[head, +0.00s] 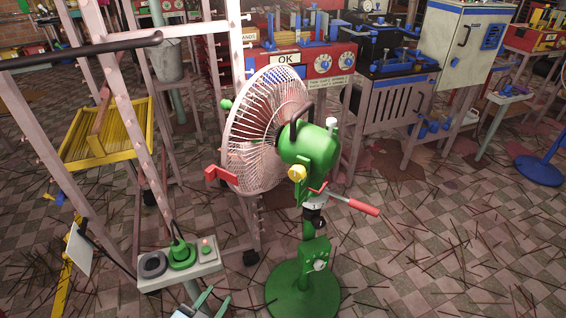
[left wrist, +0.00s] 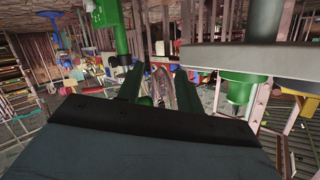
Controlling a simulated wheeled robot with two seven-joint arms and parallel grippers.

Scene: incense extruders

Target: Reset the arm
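My right gripper is in neither view.
A green pedestal fan (head: 308,150) with a pale cage (head: 262,120) and a red-handled lever (head: 362,207) stands right of the control box. A pink frame with a yellow tray (head: 105,150) is at left. The tiled floor at right is open, strewn with thin sticks.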

